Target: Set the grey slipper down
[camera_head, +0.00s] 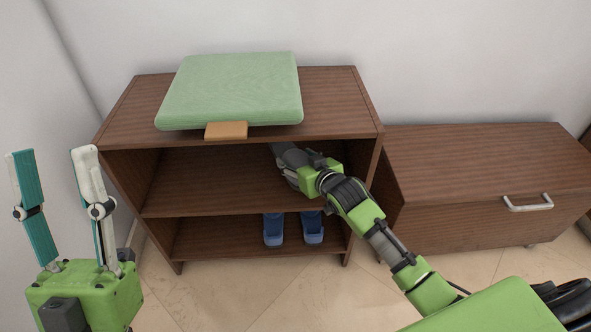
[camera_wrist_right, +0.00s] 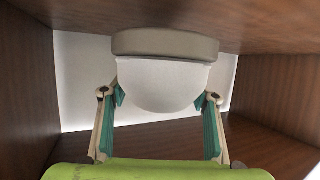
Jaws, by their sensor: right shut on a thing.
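The grey slipper (camera_wrist_right: 165,75) shows in the right wrist view as a pale rounded body with a darker grey-beige band along its upper edge in the picture. My right gripper (camera_wrist_right: 160,98) is shut on it, one finger at each side. The band lies close to a brown board; I cannot tell whether they touch. In the head view my right arm reaches into the upper compartment of the shelf unit (camera_head: 215,180), and the slipper cannot be made out clearly there. My left gripper (camera_head: 52,152) is open and empty, left of the unit.
Blue slippers (camera_head: 292,229) stand on the lower shelf. A green cushion (camera_head: 235,90) and a small orange-brown block (camera_head: 226,130) lie on the unit's top. A brown cabinet (camera_head: 480,170) with a metal handle stands to the right. The upper shelf's left part is clear.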

